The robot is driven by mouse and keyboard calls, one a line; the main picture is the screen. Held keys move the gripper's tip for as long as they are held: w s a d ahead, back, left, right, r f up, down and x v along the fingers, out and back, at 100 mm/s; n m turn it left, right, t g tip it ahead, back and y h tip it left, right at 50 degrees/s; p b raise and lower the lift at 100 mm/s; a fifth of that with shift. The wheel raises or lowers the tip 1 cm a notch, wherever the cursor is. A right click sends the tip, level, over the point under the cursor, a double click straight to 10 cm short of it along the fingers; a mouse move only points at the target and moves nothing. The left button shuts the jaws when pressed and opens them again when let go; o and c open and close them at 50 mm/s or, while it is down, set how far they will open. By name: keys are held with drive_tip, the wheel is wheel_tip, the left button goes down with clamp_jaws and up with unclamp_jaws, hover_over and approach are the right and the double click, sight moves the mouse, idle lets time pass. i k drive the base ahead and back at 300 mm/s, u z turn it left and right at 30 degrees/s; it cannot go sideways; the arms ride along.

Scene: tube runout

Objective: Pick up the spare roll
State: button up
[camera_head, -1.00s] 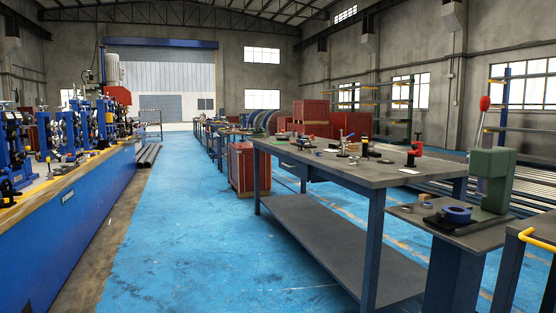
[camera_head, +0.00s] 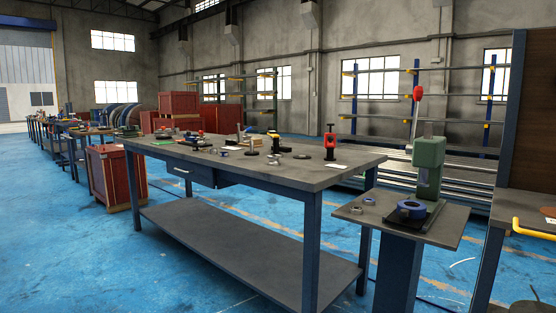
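I cannot tell for certain which item is the spare roll. A blue ring-shaped roll (camera_head: 411,206) lies on the black base of a green press (camera_head: 428,167) on a small side stand (camera_head: 455,222). Small rings (camera_head: 356,210) lie on the same stand, left of the press. More small round parts (camera_head: 302,156) lie on the long grey workbench (camera_head: 340,176), too small to tell apart. My gripper is not in view.
A red clamp-like tool (camera_head: 329,141) stands on the workbench near its right end. A red crate (camera_head: 117,176) stands left of the bench. A yellow-handled cart or bench (camera_head: 530,228) is at the right edge. The blue floor (camera_head: 110,270) is clear at front left.

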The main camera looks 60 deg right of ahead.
sight(273, 161)
drive_tip(key=z, duration=0.75)
drive_tip(key=i, duration=0.8)
drive_tip(key=z, duration=0.95)
